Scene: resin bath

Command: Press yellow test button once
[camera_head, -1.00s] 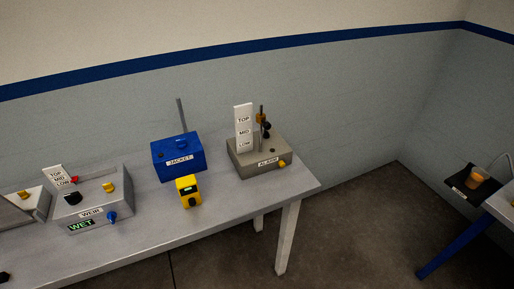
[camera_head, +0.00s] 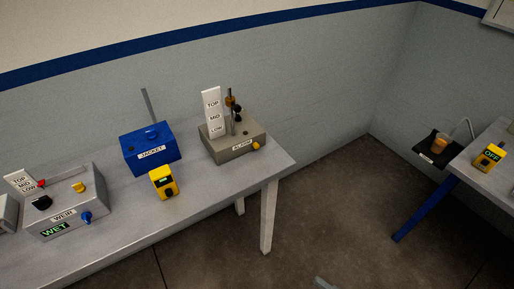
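A grey box labelled ALARM (camera_head: 235,141) stands near the right end of the long table. A round yellow button (camera_head: 256,146) sticks out of its front, right of the label. A grey box labelled WEIR (camera_head: 66,208) at the left has a yellow knob or button (camera_head: 78,187) on top, a blue knob on its front and a display reading WET. No "test" lettering is readable, so I cannot tell which yellow piece is the test button. My gripper is not recognisable in this view.
A blue JACKET box (camera_head: 150,149) and a yellow handheld meter (camera_head: 163,183) stand on the long grey table (camera_head: 130,240). At right, a second table (camera_head: 484,178) holds a yellow device (camera_head: 489,157) reading OFF. Dark floor (camera_head: 335,210) lies open between them. A small grey piece (camera_head: 323,283) shows at the bottom edge.

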